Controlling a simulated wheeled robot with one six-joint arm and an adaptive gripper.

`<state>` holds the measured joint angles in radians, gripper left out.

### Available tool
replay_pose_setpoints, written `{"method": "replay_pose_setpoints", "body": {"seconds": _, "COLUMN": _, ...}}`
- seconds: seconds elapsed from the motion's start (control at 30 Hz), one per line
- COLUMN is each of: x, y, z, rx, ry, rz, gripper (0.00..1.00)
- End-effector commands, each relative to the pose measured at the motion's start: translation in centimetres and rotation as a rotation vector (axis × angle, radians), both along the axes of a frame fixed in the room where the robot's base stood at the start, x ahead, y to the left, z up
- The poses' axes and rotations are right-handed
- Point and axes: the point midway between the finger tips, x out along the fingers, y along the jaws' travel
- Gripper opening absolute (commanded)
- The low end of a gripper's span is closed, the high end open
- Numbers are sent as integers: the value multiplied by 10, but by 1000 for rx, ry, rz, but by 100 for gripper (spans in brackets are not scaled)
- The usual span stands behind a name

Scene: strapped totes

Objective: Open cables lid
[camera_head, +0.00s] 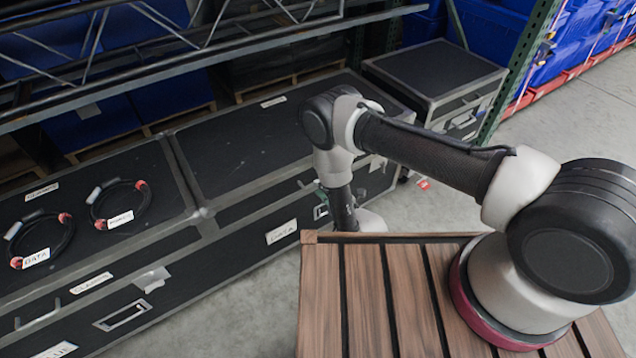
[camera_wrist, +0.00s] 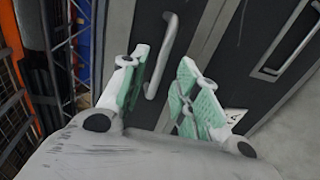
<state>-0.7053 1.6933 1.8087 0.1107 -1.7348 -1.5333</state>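Black cases with metal edging stand in a row in the head view: a left case (camera_head: 95,262) and a middle case (camera_head: 240,150). Their lids look shut. Their front labels are too blurred for me to tell surely which one reads cables. My gripper (camera_wrist: 163,68) is open in the wrist view, with green pads on both fingers. A silver bar handle (camera_wrist: 168,42) on a dark case face shows between and beyond the fingertips; I see no grip on it. In the head view my gripper is low by the middle case's front, mostly hidden behind my arm.
Two coiled cables (camera_head: 118,203) with tags lie on the left case's lid. A smaller black case (camera_head: 435,75) stands at the back right. A metal truss (camera_head: 190,45) crosses above the cases. Blue bins (camera_head: 490,35) fill racks behind. Grey floor is free at right.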

Motion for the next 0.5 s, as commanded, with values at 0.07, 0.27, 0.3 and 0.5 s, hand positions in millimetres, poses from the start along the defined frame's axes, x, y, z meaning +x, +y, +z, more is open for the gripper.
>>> {"method": "replay_pose_setpoints", "body": {"seconds": 0.07, "x": 12, "y": 8, "z": -2, "rx": 2, "ry": -2, "rz": 0, "gripper": 31}}
{"method": "replay_pose_setpoints", "body": {"seconds": 0.27, "x": 32, "y": 21, "z": -7, "rx": 1, "ry": 1, "rz": 0, "gripper": 31}}
{"method": "replay_pose_setpoints", "body": {"seconds": 0.3, "x": 34, "y": 22, "z": -8, "rx": 1, "ry": 1, "rz": 0, "gripper": 31}}
{"method": "replay_pose_setpoints", "body": {"seconds": 0.5, "x": 36, "y": 24, "z": -9, "rx": 0, "ry": 2, "rz": 0, "gripper": 31}}
